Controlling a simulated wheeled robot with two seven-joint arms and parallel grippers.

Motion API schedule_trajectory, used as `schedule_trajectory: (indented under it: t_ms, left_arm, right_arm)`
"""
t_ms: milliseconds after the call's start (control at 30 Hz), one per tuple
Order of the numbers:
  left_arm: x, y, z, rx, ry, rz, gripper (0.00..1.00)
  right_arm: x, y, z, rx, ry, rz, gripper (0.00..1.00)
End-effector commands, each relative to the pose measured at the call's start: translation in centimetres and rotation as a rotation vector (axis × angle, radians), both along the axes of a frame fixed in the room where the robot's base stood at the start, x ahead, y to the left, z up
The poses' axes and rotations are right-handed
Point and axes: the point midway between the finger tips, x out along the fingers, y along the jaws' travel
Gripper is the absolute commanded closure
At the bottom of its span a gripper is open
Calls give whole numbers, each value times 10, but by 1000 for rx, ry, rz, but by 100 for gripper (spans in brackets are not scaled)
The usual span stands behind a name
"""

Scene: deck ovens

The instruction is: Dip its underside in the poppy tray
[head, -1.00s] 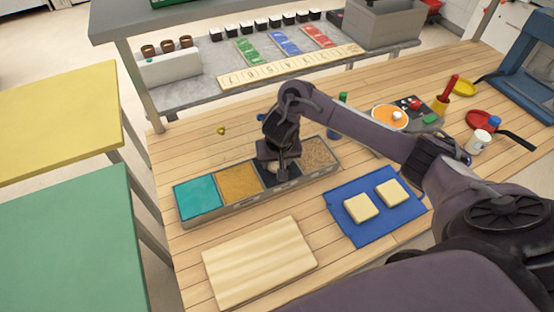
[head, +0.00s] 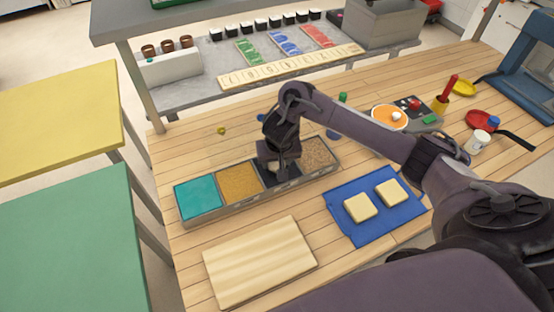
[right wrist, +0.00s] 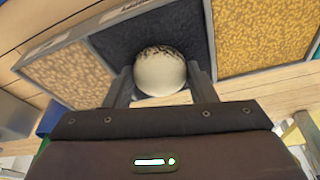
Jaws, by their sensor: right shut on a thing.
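A long tray with several compartments (head: 226,208) lies on the wooden table. Its black poppy compartment (head: 268,180) is between a golden one (head: 239,185) and a tan flaky one (head: 319,152). My right gripper (head: 284,170) is over the poppy compartment, pointing down. In the right wrist view its fingers (right wrist: 161,88) are shut on a round pale dough ball (right wrist: 160,75). Dark specks cover the far edge of the ball. The black seed bed (right wrist: 117,43) is behind it. I cannot tell whether the ball touches the seeds. My left gripper is not in view.
A teal compartment (head: 198,198) ends the tray at the left. A wooden board (head: 258,262) lies in front of it. A blue mat (head: 367,226) with two pale square pieces lies at the right. Cups and plates stand farther right.

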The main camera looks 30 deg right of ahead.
Motion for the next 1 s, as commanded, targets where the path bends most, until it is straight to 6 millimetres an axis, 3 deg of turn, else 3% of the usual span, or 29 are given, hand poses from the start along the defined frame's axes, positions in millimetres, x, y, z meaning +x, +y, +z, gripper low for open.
schedule_trajectory:
  t_ms: [1000]
  left_arm:
    - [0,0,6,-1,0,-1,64]
  right_arm:
    - [-2,0,-3,-1,6,1,72]
